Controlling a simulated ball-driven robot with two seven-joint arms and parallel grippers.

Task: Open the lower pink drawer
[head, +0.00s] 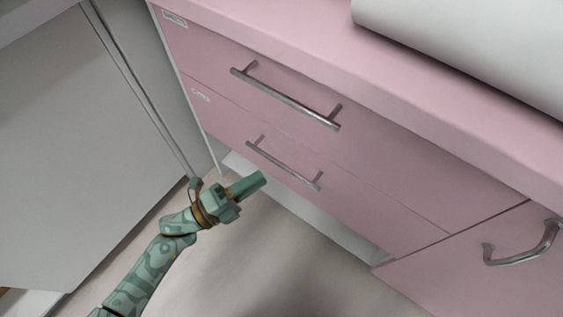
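The lower pink drawer (335,205) sits under the upper pink drawer in the cabinet and looks shut, its front in line with the upper one. Its silver bar handle (284,167) runs at a slant across the front. My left gripper (258,181) is in front of the lower drawer, just below and left of the handle in the picture, and seems apart from it. Its fingers appear close together, but the gap between them cannot be made out. My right gripper is not in view.
The upper pink drawer (385,150) has a larger silver handle (285,97). A pink door (480,275) with a curved handle (523,245) is at the lower right. A grey panel (75,130) stands on the left. The floor (290,275) in front is clear.

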